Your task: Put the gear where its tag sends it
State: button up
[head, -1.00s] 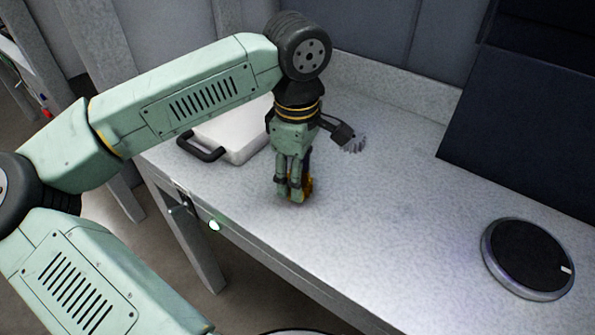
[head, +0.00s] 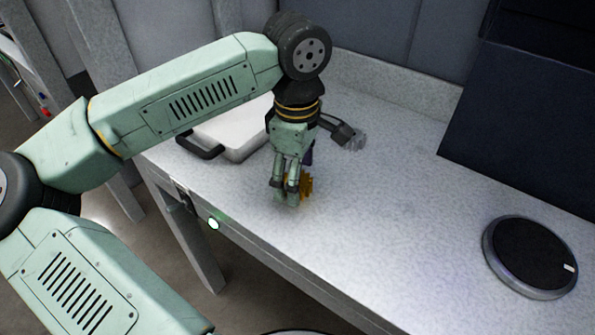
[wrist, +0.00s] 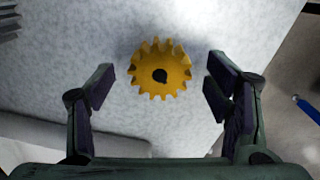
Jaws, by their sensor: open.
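A yellow toothed gear (head: 307,184) lies on the grey speckled bench (head: 400,230), partly hidden behind my gripper (head: 286,195) in the head view. In the wrist view the gear (wrist: 160,70) lies flat with a dark centre hole. My gripper (wrist: 160,90) is open, its fingers apart with the gear in view between them and slightly beyond the tips. They do not appear to touch it. I see no readable tag.
A white case (head: 240,140) with a black handle (head: 200,146) lies behind my gripper at left. A round black disc with a metal rim (head: 530,256) sits at the bench's right. A dark panel (head: 520,120) stands at the back right. The middle of the bench is clear.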

jog(key=shift+o, duration=0.9)
jog(key=shift+r, duration=0.1)
jog(key=shift+s+r+p, duration=0.1)
jog(key=shift+r+p, duration=1.8)
jog(key=shift+r, duration=1.55)
